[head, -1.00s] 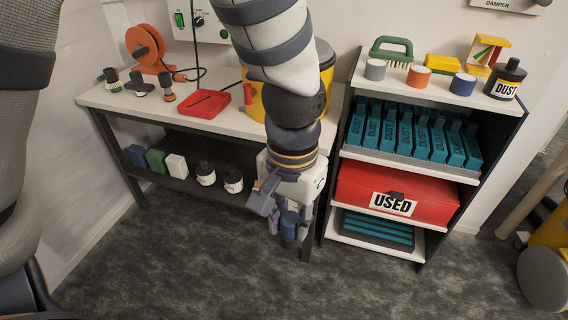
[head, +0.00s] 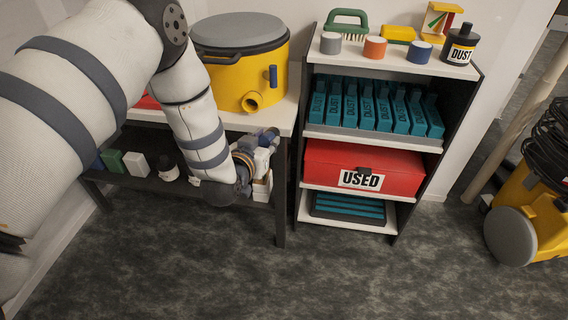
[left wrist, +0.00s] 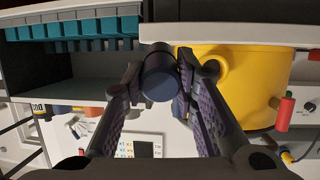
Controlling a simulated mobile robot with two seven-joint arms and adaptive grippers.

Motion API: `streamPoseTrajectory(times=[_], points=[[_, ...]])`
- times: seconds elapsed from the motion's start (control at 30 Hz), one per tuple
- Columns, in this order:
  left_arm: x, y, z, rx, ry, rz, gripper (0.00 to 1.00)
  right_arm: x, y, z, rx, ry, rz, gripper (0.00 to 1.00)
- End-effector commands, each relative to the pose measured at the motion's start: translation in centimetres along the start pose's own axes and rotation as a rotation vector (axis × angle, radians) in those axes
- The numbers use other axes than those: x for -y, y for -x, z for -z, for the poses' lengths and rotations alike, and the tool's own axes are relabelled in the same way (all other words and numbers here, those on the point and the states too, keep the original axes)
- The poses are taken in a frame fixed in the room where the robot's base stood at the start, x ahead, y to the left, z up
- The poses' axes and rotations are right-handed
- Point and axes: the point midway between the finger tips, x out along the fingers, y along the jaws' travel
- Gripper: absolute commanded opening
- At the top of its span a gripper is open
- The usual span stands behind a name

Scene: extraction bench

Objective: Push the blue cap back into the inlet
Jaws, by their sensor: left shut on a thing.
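The blue cap (left wrist: 160,75) is a dark blue cylinder held between the fingers of my left gripper (left wrist: 160,80) in the left wrist view. In the head view my left gripper (head: 266,142) is at the bench's front right corner, partly hidden by its own wrist, with a bit of the blue cap (head: 268,134) showing. The yellow drum (head: 222,78) with a grey lid stands on the bench. Its round inlet (head: 252,101) is open and faces front, just above and left of the gripper. The cap is apart from it. The right gripper is not seen.
A shelf unit (head: 452,70) with teal packs (head: 370,108) and a red USED box (head: 365,168) stands close to the right of the gripper. A blue handle (head: 273,76) sticks up on the drum's side. The bench top (head: 285,112) edge is close. The floor in front is clear.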

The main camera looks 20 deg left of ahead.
Motion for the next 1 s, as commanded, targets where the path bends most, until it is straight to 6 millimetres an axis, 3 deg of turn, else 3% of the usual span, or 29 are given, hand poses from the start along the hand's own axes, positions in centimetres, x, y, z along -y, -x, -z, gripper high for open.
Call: streamPoseTrajectory(times=[0.03, 0.1, 0.27, 0.7, 1.0], points=[[2.2, -0.4, -0.9, -0.079, 0.008, 0.033, 0.0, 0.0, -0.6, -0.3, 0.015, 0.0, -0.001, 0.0], [4.5, -0.3, -0.5, -0.184, 0.013, 0.066, 0.0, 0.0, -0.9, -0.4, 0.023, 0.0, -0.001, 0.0], [7.2, 0.7, 0.1, -0.299, 0.019, 0.11, 0.0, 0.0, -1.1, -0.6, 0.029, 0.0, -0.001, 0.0], [7.4, 0.9, 0.5, -0.322, 0.026, 0.12, 0.0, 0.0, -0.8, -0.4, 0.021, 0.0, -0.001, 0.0], [7.8, -2.5, 1.1, -0.316, 0.024, 0.12, 0.0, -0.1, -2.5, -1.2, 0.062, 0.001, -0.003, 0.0]])
